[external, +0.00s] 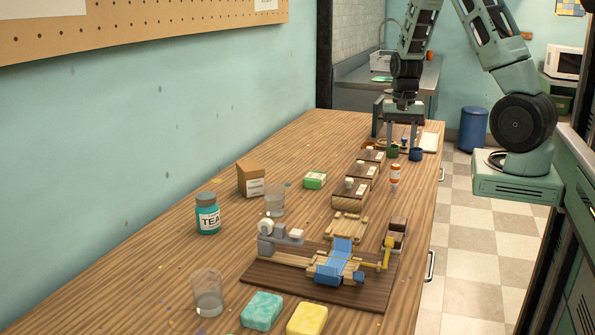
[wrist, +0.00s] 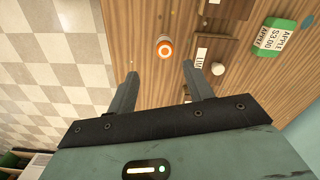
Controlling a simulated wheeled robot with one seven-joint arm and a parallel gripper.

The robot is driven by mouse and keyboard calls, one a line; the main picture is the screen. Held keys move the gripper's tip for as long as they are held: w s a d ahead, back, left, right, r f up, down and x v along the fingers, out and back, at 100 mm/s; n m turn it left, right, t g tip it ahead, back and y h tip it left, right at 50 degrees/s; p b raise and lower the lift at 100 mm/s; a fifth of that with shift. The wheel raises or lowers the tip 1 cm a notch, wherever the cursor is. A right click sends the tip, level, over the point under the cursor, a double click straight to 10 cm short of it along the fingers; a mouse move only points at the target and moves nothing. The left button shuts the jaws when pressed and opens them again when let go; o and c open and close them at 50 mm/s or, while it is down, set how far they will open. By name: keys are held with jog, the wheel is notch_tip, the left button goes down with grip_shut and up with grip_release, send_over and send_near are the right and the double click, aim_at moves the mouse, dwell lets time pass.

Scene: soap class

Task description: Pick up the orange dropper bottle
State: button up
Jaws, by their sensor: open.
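The orange dropper bottle (external: 395,176) stands upright on the wooden table near its right edge, a small bottle with orange and white bands. In the wrist view the bottle (wrist: 165,47) shows from above as a white and orange round top. It lies ahead of the fingertips, roughly between their lines. My gripper (wrist: 160,80) is open and empty, its two fingers apart. In the external view my gripper (external: 390,132) hangs over the far part of the table, behind the bottle and apart from it.
Wooden soap stands (external: 355,186) with labels are just left of the bottle. A green soap box (external: 315,180) sits further left; it also shows in the wrist view (wrist: 277,36). Small dark cups (external: 416,154) stand beyond. A wooden soap-cutting device (external: 330,262) fills the near table.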

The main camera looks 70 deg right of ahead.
aim_at(394, 175)
notch_tip(394, 175, down, 6)
jog(key=shift+f, duration=0.25)
jog(key=shift+w+a+f+p, duration=0.1)
jog(key=shift+w+f+p, duration=0.05)
jog(key=shift+f, duration=0.75)
jog(key=shift+w+a+f+p, duration=0.1)
jog(key=shift+f+p, duration=0.05)
jog(key=shift+f, duration=0.75)
jog(key=shift+w+a+f+p, duration=0.1)
jog(key=shift+w+f+p, duration=0.05)
jog(key=shift+f, duration=0.75)
jog(key=c, duration=1)
